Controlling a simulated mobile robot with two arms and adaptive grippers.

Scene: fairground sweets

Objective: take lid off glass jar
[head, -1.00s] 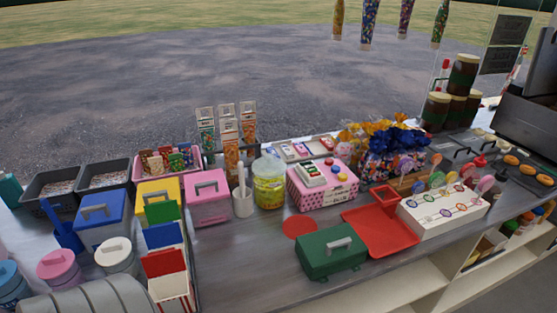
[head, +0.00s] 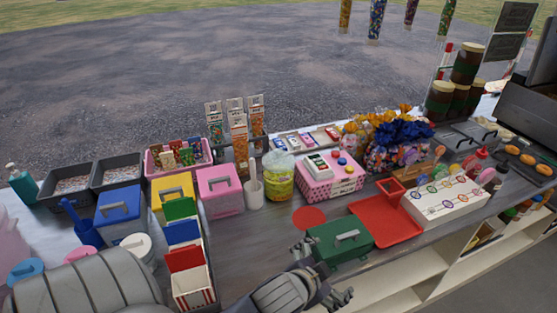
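The glass jar (head: 279,183) stands upright on the counter, filled with yellow-green sweets. A pale, translucent lid (head: 278,159) appears to sit on its top. A grey arm enters at the bottom centre, and its dark gripper (head: 341,298) is low in front of the green box, well short of the jar. Nothing touches the jar.
A white cup with a utensil (head: 254,194) and a pink box (head: 220,203) stand left of the jar, and a pink dotted box (head: 337,192) stands right. A red disc (head: 308,218), green box (head: 330,251) and red tray (head: 389,230) lie in front. Bare counter (head: 245,240) shows front-left.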

